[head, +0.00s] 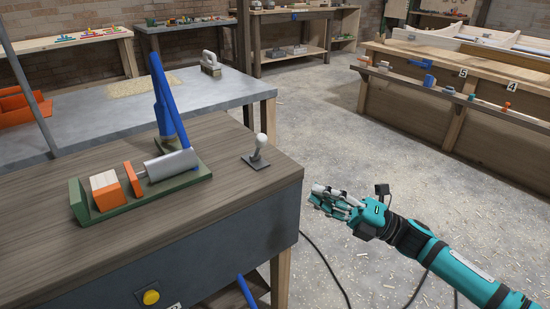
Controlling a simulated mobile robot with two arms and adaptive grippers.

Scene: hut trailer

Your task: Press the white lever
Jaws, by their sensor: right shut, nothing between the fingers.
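The white lever (261,142) is a short stick with a white round knob. It stands roughly upright on a small dark square plate near the right corner of the brown wooden workbench (220,222). My right gripper (318,196) is shut and empty. It is to the right of the bench edge, over the floor in the picture, apart from the lever. My left gripper is not in the head view.
A green press with a metal cylinder (171,165), orange block (104,190) and long blue handle (168,95) stands left of the lever. A yellow button (151,297) is on the bench front. A grey table (125,120) stands behind. Open floor lies right.

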